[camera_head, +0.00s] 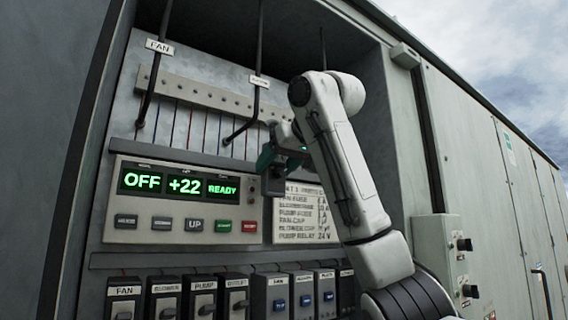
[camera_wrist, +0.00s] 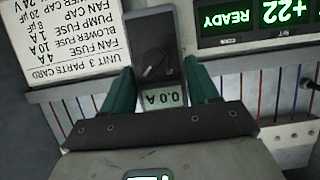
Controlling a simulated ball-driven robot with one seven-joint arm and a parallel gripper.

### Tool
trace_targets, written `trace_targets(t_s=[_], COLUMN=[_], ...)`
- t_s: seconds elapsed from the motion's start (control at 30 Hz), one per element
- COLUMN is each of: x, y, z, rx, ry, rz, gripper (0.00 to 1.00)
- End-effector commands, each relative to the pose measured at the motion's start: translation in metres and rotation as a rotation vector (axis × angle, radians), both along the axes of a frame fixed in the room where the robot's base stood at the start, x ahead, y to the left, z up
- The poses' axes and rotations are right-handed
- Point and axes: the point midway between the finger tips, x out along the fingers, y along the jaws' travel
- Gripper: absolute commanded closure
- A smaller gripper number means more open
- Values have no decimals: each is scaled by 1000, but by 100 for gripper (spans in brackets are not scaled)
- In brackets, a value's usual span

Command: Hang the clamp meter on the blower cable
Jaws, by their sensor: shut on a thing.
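My gripper (camera_head: 272,158) has teal fingers and is in front of the panel, right of the display box. In the wrist view, its fingers (camera_wrist: 160,92) are shut on the sides of the dark clamp meter (camera_wrist: 155,30). The meter's readout shows 0.0 A. In the head view, a dark part of the meter (camera_head: 274,184) shows below the fingers; its jaw cannot be made out. A black cable (camera_head: 257,106) with a white tag, too small to read surely, hangs just left of and above my gripper. It is likely the blower cable and bends down-left at its lower end.
A cable tagged FAN (camera_head: 149,92) hangs at left, and another cable (camera_head: 322,45) behind my arm. The display box (camera_head: 165,207) reads OFF, +22, READY. A parts card (camera_head: 300,225) is beside it. Several breakers (camera_head: 203,298) line the bottom. The cabinet's side walls bound the bay.

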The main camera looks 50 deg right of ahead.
Motion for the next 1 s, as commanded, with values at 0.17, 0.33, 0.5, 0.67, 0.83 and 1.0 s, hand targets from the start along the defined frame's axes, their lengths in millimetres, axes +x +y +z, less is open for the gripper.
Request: trace_targets(t_s=[0.17, 0.33, 0.5, 0.67, 0.83, 1.0], x=[3, 7, 10, 13, 17, 20], y=[14, 25, 37, 49, 61, 72], z=[1, 1, 0, 1, 1, 1], rx=[-2, -1, 0, -1, -1, 0], ry=[-2, -2, -1, -2, -2, -2], rz=[2, 1, 2, 2, 4, 2], gripper=[80, 80, 80, 80, 80, 80])
